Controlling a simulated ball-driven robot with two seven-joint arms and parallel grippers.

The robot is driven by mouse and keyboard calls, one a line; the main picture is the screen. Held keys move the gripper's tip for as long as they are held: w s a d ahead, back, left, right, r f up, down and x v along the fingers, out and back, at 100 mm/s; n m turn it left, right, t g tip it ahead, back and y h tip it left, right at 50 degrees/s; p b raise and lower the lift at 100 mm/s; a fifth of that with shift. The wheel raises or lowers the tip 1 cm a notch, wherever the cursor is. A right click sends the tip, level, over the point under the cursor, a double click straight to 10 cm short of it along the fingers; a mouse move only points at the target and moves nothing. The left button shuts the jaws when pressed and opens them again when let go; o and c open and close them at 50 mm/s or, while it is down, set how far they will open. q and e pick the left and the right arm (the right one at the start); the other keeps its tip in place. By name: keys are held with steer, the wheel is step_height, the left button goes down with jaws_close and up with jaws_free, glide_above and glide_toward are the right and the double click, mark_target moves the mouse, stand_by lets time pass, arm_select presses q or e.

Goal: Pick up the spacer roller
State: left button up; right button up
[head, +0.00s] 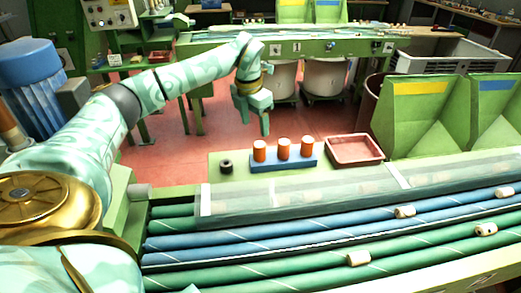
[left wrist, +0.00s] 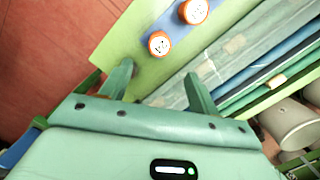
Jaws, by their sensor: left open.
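A short dark roller with a hole in its middle (head: 226,165) lies on the green ledge, left of a blue block (head: 296,165). Three orange cylinders with pale tops (head: 284,150) stand in a row on this block. I cannot tell for certain which of these is called the spacer roller. My left gripper (head: 255,128) is open and empty, fingers pointing down, above and behind the ledge's left part. In the left wrist view, two orange cylinders (left wrist: 159,43) show beyond the open fingers (left wrist: 158,72); I cannot make out the dark roller there. My right gripper is not in view.
A red tray (head: 354,150) sits right of the block. Green chutes (head: 425,125) stand at the right. The ledge's left end is mostly free.

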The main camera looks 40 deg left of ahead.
mark_target(259, 144)
arm_select(q)
steer(key=f, duration=0.2)
steer(key=f+b, duration=0.1)
steer(key=f, duration=0.1)
steer(key=w+f, duration=0.1)
steer(key=f, duration=0.1)
steer(key=shift+f, duration=0.3)
steer(key=f+b, duration=0.1)
steer(key=f, duration=0.1)
steer(key=w+f+b, duration=0.1)
steer(key=f, duration=0.1)
steer(key=shift+w+f, duration=0.15)
steer(key=shift+f, duration=0.25)
steer(key=shift+f+b, duration=0.15)
steer(key=shift+b, duration=0.15)
steer(key=shift+r, duration=0.2)
steer(key=c, duration=1.1)
